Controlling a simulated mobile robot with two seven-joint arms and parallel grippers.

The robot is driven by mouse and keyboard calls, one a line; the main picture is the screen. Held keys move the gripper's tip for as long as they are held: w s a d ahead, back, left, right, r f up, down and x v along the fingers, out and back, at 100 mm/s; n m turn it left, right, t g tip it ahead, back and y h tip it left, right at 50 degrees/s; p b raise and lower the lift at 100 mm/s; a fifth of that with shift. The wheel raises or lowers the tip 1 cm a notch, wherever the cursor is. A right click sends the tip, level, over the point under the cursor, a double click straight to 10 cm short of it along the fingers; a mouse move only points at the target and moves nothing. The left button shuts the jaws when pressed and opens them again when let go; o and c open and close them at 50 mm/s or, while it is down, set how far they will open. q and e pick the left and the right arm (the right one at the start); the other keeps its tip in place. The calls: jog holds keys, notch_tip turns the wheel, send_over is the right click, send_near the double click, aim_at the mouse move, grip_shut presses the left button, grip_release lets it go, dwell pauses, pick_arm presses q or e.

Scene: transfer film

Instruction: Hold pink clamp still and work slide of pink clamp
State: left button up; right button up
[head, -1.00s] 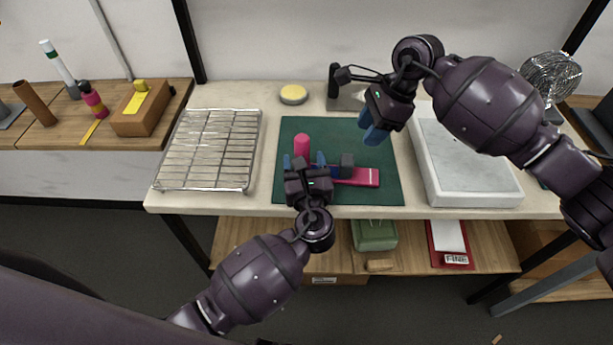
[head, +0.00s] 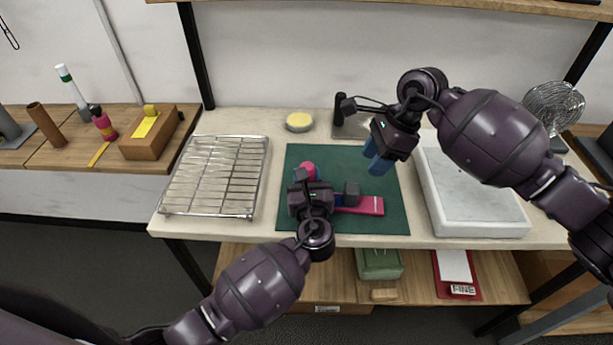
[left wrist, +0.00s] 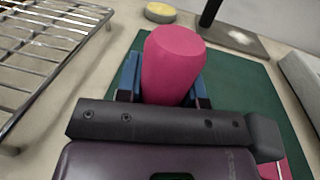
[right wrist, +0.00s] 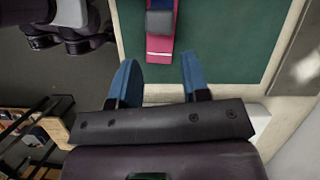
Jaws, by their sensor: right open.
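The pink clamp lies on the green mat (head: 385,222), with a pink bar (head: 368,206) toward the right and an upright rounded pink grip (left wrist: 172,65) at its left end. A dark grey block (head: 352,190) sits on the bar, and it also shows in the right wrist view (right wrist: 160,22). My left gripper (left wrist: 165,92) is down over the pink grip, with blue fingers on both sides of it. The fingers look spread as wide as my right ones; contact is hidden. My right gripper (head: 378,164) is open and empty, apart from the clamp, above the mat's upper right.
A wire rack (head: 215,178) stands left of the mat and a white tray with a grey slab (head: 480,232) right of it. A yellow round pad (head: 299,121) and a dark stand (head: 350,128) are behind.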

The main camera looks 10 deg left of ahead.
aim_at(352, 187)
pick_arm(q)
jog(key=c, duration=0.4)
pick_arm(e)
jog(key=shift+o, duration=1.5)
jog(key=shift+r, duration=0.15)
jog(key=a+r+n, duration=0.1)
jog(key=r, duration=0.1)
jog(key=a+r+n+t+h, duration=0.1)
jog(key=a, duration=0.1)
jog(key=shift+w+a+r, duration=0.2)
jog(key=shift+r, duration=0.15)
jog(key=f+n+h, duration=0.1)
jog(key=f+n, duration=0.3)
jog(key=s+f+n+h, duration=0.1)
jog(key=f+n, duration=0.3)
jog(key=f, duration=0.1)
jog(key=f+n, duration=0.4)
jog(key=n, duration=0.1)
jog(key=shift+s+a+f+h, duration=0.15)
jog(key=shift+s+f+h, duration=0.05)
jog(key=shift+s+h, duration=0.2)
